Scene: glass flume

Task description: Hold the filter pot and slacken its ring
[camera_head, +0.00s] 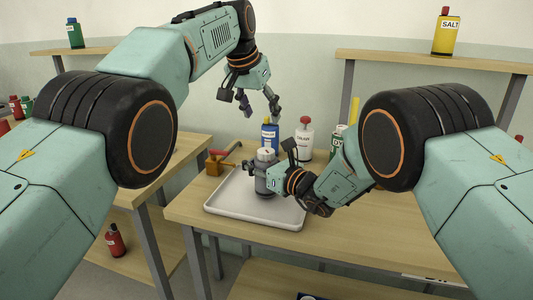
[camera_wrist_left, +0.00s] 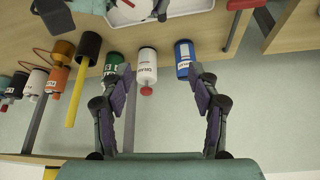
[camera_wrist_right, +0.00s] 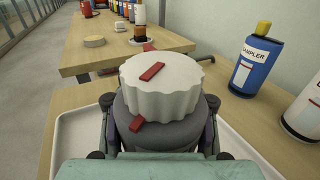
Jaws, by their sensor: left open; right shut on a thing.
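The filter pot (camera_head: 264,184) is a grey cylinder standing upright on the pale tray (camera_head: 226,206). Its white scalloped ring (camera_wrist_right: 162,92) sits on top. One red mark (camera_wrist_right: 152,71) lies on the ring and another red mark (camera_wrist_right: 137,124) on the grey body below, a little to the left. My right gripper (camera_wrist_right: 160,112) is shut on the pot's body, its fingers on both sides below the ring. My left gripper (camera_head: 260,108) is open and empty, above and apart from the pot. In the left wrist view its spread fingers (camera_wrist_left: 158,78) have nothing between them.
Behind the tray stand a blue bottle (camera_head: 269,136), a white red-capped bottle (camera_head: 304,140) and a green bottle (camera_head: 336,142). The table's front right (camera_head: 380,235) is clear.

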